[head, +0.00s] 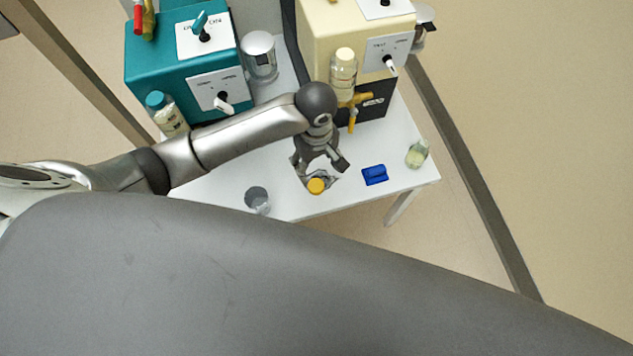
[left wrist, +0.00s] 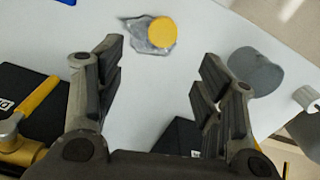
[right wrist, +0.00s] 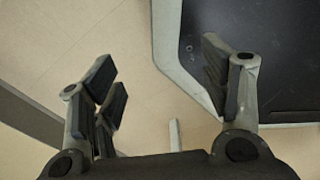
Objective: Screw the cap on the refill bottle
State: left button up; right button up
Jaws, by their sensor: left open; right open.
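A round yellow cap (head: 316,186) lies on a crumpled grey, shiny piece near the table's front edge. It also shows in the left wrist view (left wrist: 163,32). My left gripper (head: 320,163) is open and empty, just behind the cap and apart from it. A small clear bottle (head: 417,154) with pale yellow liquid stands at the table's right edge. It looks uncapped and may be the refill bottle; I cannot read a label. It is outside the left wrist view. My right gripper (right wrist: 158,58) is open and empty above the floor, away from the table.
A blue block (head: 375,175) lies between cap and bottle. A grey cup (head: 257,200) stands left of the cap. A yellow valve (head: 354,100) juts forward.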

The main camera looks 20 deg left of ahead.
aim_at(315, 184)
pick_arm(q)
notch_tip(315, 184, down, 5)
jog(key=shift+r+b, duration=0.15)
jog(key=shift+b, duration=0.25)
jog(key=shift+f, duration=0.5)
pick_arm(e)
jog(key=shift+w+f, duration=0.45)
jog(key=shift+w, duration=0.35)
pick_arm(q)
jog(key=shift+s+f+b, duration=0.2)
jog(key=shift+f+b, duration=0.25)
jog(key=shift+f, duration=2.15)
pick_arm(e)
jog(key=shift+s+f, duration=0.3)
jog(key=shift+f, duration=0.15)
pick_arm(q)
jog(key=c, duration=0.8)
